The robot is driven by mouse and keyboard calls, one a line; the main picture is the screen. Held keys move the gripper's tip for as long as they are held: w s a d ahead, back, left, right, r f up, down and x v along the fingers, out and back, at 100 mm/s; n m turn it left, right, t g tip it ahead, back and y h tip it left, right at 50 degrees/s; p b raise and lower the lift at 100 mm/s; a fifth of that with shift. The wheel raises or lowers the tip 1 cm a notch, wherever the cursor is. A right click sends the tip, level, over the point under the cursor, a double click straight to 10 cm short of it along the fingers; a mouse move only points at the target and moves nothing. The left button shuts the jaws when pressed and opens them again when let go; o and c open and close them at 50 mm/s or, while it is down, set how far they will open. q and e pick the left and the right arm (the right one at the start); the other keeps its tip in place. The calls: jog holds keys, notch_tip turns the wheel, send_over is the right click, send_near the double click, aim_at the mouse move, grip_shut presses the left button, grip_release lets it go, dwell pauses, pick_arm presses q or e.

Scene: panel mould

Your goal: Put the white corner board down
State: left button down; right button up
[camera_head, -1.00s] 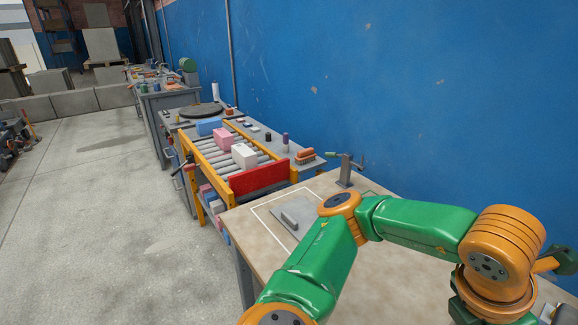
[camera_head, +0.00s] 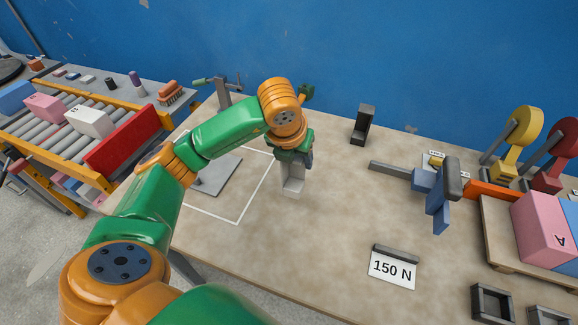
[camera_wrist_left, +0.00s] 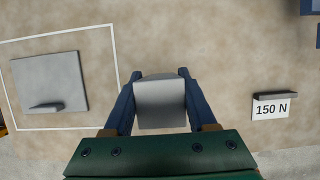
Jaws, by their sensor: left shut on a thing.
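My left gripper (camera_head: 293,168) is shut on a pale grey-white piece, which I take to be the white corner board (camera_head: 292,186). In the left wrist view, the board (camera_wrist_left: 160,104) shows between the blue fingers (camera_wrist_left: 160,90) as a block-like face. The board hangs upright below the gripper, over the bench just right of a white outlined rectangle (camera_head: 252,203). Whether its lower end touches the bench I cannot tell. A grey plate with a raised handle (camera_wrist_left: 50,82) lies inside the outline; my arm partly covers it in the head view. My right gripper is not in view.
A dark bracket (camera_head: 361,127) stands behind, near the wall. A blue tool (camera_head: 437,196) and a "150 N" sign (camera_head: 392,269) are to the right. A pink block (camera_head: 543,232) stands far right. Bench between the board and the sign is clear.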

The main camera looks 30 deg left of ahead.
aim_at(291, 166)
pick_arm(q)
jog(key=f, duration=0.1)
jog(key=a+f+p, duration=0.1)
jog(key=f, duration=0.1)
jog(key=w+f, duration=0.1)
jog(key=shift+a+f+p, duration=0.25)
jog(key=shift+f+p, duration=0.05)
jog(key=shift+p, duration=0.05)
jog(key=shift+f, duration=0.4)
jog(key=shift+w+a+f, duration=0.1)
jog(key=shift+f, duration=0.1)
jog(key=c, duration=0.6)
grip_release()
jog(key=shift+b, duration=0.3)
jog(key=o, duration=0.4)
